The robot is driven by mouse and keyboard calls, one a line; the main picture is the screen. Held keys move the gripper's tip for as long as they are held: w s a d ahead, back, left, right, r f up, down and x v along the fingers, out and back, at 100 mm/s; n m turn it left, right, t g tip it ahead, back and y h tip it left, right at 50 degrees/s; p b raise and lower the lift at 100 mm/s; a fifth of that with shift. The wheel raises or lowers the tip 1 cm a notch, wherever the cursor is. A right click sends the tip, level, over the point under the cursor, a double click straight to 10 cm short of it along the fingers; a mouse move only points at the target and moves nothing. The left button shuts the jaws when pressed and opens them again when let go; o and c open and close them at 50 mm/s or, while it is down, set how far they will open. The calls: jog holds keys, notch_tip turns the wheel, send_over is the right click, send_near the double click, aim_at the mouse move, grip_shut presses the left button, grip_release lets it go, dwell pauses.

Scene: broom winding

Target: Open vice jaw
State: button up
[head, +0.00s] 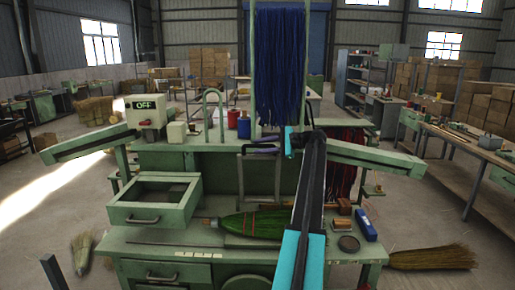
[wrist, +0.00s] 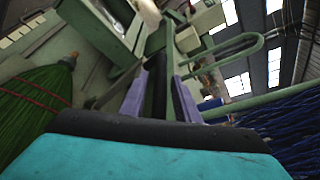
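The vice jaw shows as a grey upright metal frame (head: 241,175) on the green bench, behind the green bristle bundle (head: 250,224). Its top bar is beside my gripper (head: 262,146), which reaches in from the right with purple-grey fingers pointing left. In the wrist view my gripper (wrist: 160,98) has its two fingers apart. A dark bar (wrist: 157,75) lies between them, seemingly the frame's top grip. A thin gap shows on its right side; contact on the left is unclear. The green bristles also show in the wrist view (wrist: 35,105).
An open green drawer box (head: 150,200) stands left on the bench (head: 180,238). Blue strands (head: 279,65) hang behind my gripper. A blue block (head: 366,225) lies right.

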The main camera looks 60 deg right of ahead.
jog(key=shift+w+a, duration=0.2)
jog(key=shift+w, duration=0.15)
jog(key=p+v, duration=0.2)
jog(key=v, duration=1.2)
jog(key=shift+p, duration=0.35)
jog(key=shift+f, duration=0.1)
